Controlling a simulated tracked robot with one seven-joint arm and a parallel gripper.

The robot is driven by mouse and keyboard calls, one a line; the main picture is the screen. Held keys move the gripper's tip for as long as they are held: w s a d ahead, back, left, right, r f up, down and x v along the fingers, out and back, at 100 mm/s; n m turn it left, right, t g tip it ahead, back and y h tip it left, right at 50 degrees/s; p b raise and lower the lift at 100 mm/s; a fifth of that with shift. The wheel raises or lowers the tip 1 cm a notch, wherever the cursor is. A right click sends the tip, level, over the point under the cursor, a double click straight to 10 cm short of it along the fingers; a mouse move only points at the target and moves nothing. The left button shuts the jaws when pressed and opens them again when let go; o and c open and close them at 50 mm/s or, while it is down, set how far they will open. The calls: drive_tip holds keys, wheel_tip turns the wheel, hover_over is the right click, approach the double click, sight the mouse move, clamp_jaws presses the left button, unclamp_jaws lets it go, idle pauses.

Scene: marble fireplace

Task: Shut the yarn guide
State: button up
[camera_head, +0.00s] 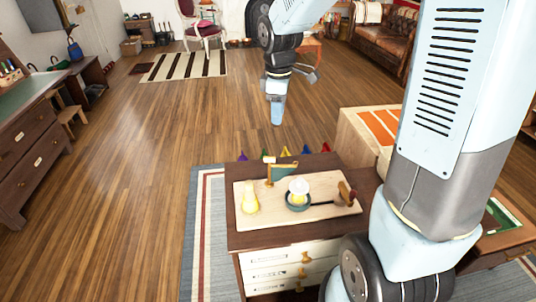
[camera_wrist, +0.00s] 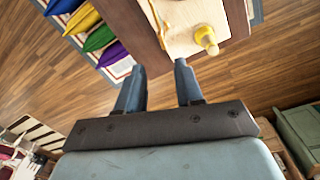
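A light wooden board (camera_head: 325,218) lies on a dark brown cabinet (camera_head: 240,235). On it stand a yellow bottle-shaped piece (camera_head: 250,201), a dark green round dish (camera_head: 297,204) with a pale yellow-white piece (camera_head: 299,189) in it, and a brown handle-like piece (camera_head: 345,193). A green panel on a wooden post (camera_head: 283,172) stands at its back edge; it may be the yarn guide, but I cannot tell, nor whether it is open. My gripper (camera_head: 277,122) hangs above and beyond the cabinet's back edge. In the wrist view its fingers (camera_wrist: 158,78) are apart and empty; the yellow piece (camera_wrist: 205,38) shows past them.
Several coloured pointed pieces (camera_wrist: 97,37) stick out along the cabinet's back side. A light wooden box with an orange striped top (camera_head: 380,125) stands to the right. A dark sideboard (camera_head: 35,150) is at the left. The floor behind the cabinet is clear.

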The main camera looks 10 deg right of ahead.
drive_tip(key=shift+n+g, duration=0.3)
drive_tip(key=shift+n, duration=0.6)
drive_tip(key=f, duration=0.5)
drive_tip(key=w+a+f, duration=0.1)
drive_tip(key=f, duration=0.5)
drive_tip(key=w+a+f, duration=0.1)
drive_tip(key=f, duration=0.5)
drive_tip(key=shift+f, duration=0.1)
clamp_jaws()
drive_tip(key=shift+a, duration=0.1)
